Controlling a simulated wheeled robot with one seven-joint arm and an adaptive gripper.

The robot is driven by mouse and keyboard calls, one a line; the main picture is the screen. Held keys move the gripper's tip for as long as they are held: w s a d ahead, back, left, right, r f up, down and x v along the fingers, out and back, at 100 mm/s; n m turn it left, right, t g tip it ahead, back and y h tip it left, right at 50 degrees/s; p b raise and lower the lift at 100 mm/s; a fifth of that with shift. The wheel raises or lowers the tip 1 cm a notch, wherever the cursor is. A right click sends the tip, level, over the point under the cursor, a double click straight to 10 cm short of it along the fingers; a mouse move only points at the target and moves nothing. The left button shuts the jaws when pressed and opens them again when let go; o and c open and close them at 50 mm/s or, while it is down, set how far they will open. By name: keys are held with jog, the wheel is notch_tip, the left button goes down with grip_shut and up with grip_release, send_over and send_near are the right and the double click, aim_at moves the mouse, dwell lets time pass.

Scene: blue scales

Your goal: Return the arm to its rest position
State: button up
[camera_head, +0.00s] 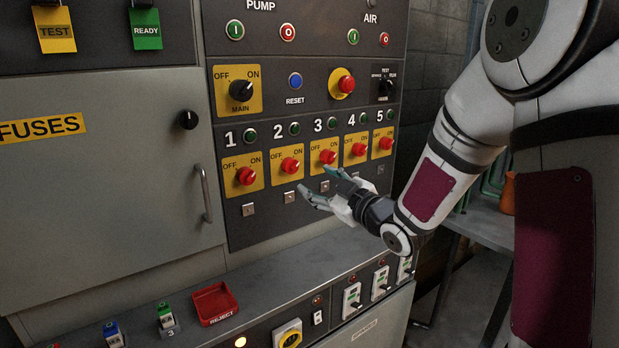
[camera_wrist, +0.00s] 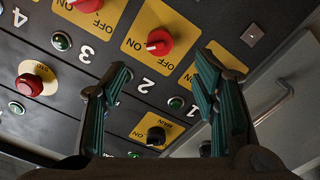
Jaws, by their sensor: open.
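My gripper (camera_head: 322,193) is open and empty in the head view, in front of the lower part of the control panel (camera_head: 300,223), below the red knobs of switches 3 and 4. My white arm with dark red patches comes in from the right. In the wrist view my gripper (camera_wrist: 165,95) shows two teal-lined fingers spread apart, with nothing between them but the panel behind. The red knob of switch 2 (camera_wrist: 159,42) appears above and between the fingertips. The fingers look apart from the panel, though the exact gap is hard to tell.
A row of red knobs, with switch 1 (camera_head: 246,176) at the left, runs above a grey ledge (camera_head: 275,262). A red reject tray (camera_head: 214,303) and small fuse-like blocks (camera_head: 166,316) stand on the ledge. A fuses door (camera_head: 100,190) is left. A bench (camera_head: 488,226) is behind my arm.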

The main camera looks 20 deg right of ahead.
jog(key=shift+s+d, duration=0.15)
jog(key=shift+s, duration=0.3)
jog(key=shift+r, duration=0.1)
jog(key=s+d+r+m+g+h+p, duration=0.1)
jog(key=s+r+m+g+h+p, duration=0.25)
jog(key=s, duration=0.35)
jog(key=s+d+r+m+g+h+p, duration=0.1)
jog(key=s+r+m+g+h+p, duration=0.2)
jog(key=s, duration=0.4)
jog(key=s+a+m+g+p, duration=0.1)
jog(key=s+a+m+g, duration=0.1)
jog(key=s, duration=1.2)
jog(key=s+a+r+m+g+p, duration=0.1)
jog(key=s+a+g+p, duration=0.1)
jog(key=s, duration=1.1)
jog(key=shift+s+a+r+m+g+y, duration=0.35)
jog(key=shift+a+g, duration=0.3)
jog(key=shift+g, duration=0.6)
